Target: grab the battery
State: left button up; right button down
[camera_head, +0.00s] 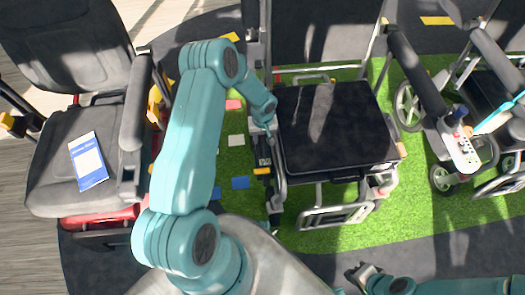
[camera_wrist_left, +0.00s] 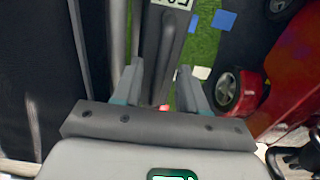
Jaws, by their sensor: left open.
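I cannot make out for certain which thing is the battery. My left gripper (camera_wrist_left: 161,66) is open, its two fingers spread around or above a dark grey bar (camera_wrist_left: 168,40) with a white label at its top end. I cannot tell whether the fingers touch the bar. In the head view the left forearm reaches down to the left side of the wheelchair with the black seat (camera_head: 335,125), and its fingers are hard to see there. My right gripper (camera_head: 364,273) is low in the head view, over dark floor, its jaws too small to read.
A dark scooter seat (camera_head: 60,165) with a blue and white booklet (camera_head: 88,160) stands at the left. Another wheelchair with a joystick control (camera_head: 462,148) stands at the right. Green turf (camera_head: 415,215) lies between and below them.

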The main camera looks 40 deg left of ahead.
pick_arm(q)
jog(key=shift+f, duration=0.3)
grip_shut()
jog(key=shift+w+r, duration=0.1)
jog(key=shift+r, duration=0.05)
dwell(1.1)
